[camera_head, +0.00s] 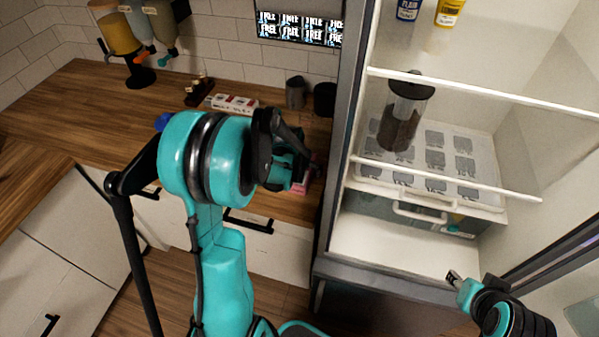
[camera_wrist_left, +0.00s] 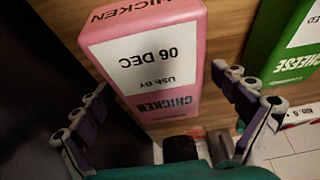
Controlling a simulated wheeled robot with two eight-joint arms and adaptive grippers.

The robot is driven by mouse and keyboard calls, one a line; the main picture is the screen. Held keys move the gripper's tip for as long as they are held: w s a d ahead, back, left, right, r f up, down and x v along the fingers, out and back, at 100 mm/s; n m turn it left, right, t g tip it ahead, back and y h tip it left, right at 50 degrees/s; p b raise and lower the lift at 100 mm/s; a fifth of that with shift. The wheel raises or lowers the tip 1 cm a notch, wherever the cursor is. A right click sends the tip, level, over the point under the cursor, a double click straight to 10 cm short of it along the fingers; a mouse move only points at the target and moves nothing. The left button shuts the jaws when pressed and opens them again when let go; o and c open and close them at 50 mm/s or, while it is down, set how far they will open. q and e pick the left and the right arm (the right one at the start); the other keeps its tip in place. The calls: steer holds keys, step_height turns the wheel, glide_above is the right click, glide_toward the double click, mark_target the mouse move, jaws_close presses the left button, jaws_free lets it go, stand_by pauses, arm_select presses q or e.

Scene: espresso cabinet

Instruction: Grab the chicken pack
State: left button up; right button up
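The pink chicken pack (camera_wrist_left: 150,65) fills the middle of the left wrist view, with a white label reading "06 DEC" and "CHICKEN". In the head view only a small pink part of the pack (camera_head: 302,186) shows behind my left gripper (camera_head: 290,165). My left gripper (camera_wrist_left: 160,82) is open, with one finger on each side of the pack. Whether the fingers touch it is unclear. My right gripper (camera_head: 455,279) is at the lower right by the open cabinet; its opening is too small to judge.
A green cheese pack (camera_wrist_left: 285,55) stands beside the chicken pack. The wooden counter (camera_head: 85,110) holds a white-and-red box (camera_head: 232,104) and dark cups (camera_head: 295,92). The cabinet's frame (camera_head: 345,140) rises right of my left gripper. A dark-filled canister (camera_head: 403,115) stands inside.

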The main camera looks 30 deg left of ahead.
arm_select(q)
steer(key=c, duration=1.6)
steer(key=shift+o, duration=0.2)
